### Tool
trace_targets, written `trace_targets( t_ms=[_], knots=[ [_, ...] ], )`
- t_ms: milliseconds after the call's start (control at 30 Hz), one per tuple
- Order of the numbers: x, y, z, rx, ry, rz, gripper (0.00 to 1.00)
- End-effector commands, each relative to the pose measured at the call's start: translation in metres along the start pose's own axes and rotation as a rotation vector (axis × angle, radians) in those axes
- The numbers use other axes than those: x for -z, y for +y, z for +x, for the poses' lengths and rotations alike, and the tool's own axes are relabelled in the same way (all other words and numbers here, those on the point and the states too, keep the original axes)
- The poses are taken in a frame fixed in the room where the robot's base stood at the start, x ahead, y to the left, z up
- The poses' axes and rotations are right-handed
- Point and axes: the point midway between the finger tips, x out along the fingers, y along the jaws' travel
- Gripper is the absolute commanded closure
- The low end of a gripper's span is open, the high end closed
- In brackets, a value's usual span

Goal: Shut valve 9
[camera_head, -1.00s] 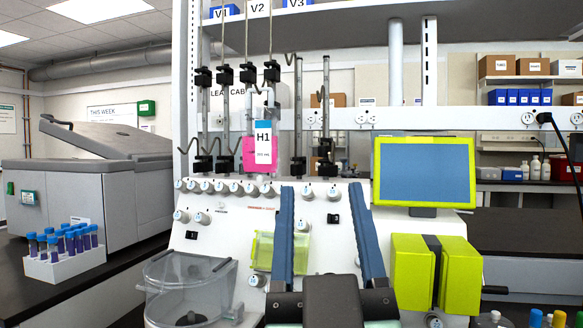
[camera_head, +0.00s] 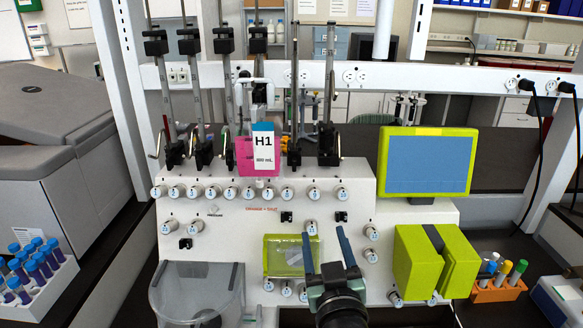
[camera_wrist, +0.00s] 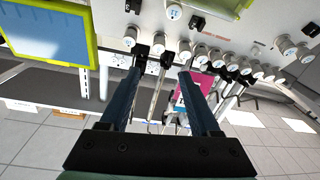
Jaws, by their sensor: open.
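The white cell processor panel (camera_head: 240,215) carries a row of round white valve knobs (camera_head: 230,192), with several more knobs below, including one (camera_head: 311,227) just above my fingertips in the picture. In the wrist view my gripper (camera_wrist: 162,70) points toward the knob row (camera_wrist: 216,58), apparently touching no knob.
A pink H1 bag (camera_head: 245,157) hangs above the knob row between metal poles with black clamps. A screen (camera_head: 428,162) and a yellow-green pump block (camera_head: 415,258) stand right. A clear cylinder (camera_head: 180,292) is at lower left. Tube racks flank the machine.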

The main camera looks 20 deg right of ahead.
Motion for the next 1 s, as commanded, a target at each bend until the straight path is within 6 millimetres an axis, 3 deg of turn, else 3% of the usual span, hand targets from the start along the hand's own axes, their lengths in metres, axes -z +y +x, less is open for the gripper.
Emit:
trace_targets(
  t_ms=[267, 1000],
  knots=[
    [-0.004, 0.004, 0.012, -0.003, -0.018, 0.0, 0.37],
    [-0.005, 0.004, 0.113, -0.003, -0.015, 0.0, 0.37]
  ],
)
